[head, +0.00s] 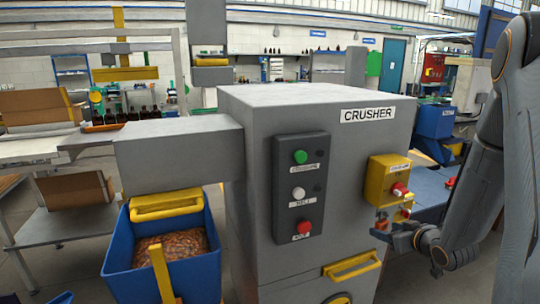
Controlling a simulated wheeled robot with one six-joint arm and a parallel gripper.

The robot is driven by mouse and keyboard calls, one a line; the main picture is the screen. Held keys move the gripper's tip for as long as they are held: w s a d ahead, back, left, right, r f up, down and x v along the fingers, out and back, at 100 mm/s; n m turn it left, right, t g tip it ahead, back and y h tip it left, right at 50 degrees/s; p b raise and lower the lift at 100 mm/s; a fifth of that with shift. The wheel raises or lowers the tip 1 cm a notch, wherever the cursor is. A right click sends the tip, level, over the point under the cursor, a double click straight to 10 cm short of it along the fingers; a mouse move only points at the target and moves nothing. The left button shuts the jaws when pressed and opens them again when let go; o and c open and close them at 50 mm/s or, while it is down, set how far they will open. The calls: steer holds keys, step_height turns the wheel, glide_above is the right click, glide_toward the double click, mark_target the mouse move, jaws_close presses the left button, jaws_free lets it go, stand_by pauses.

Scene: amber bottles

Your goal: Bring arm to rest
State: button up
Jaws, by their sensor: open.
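My arm stands at the right edge of the head view, bent down at its elbow. My gripper (386,231) is low, at the right side of the grey crusher (215,110). It looks small and dark here, with its jaws open and nothing seen between them. It is just below the yellow switch box (378,181) with a red knob. I cannot tell whether it touches the crusher or the small orange parts beside it.
The crusher's panel (284,225) has green, white and red buttons. A blue bin (120,268) of brown pieces stands under its chute at left. A blue surface (428,187) lies behind my arm.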

steer(key=s+a+r+m+g+h, duration=0.1)
steer(key=s+a+r+g, duration=0.1)
steer(key=s+a+g, duration=0.3)
steer(key=s+a+r+m+g+h, duration=0.1)
steer(key=s+a+r+g, duration=0.2)
steer(key=s+a, duration=1.1)
steer(key=s+g, duration=0.3)
steer(key=s, duration=0.5)
steer(key=shift+s+r+m+g, duration=0.2)
steer(key=shift+s+m+g, duration=0.1)
steer(key=shift+m, duration=0.1)
steer(key=shift+d, duration=0.15)
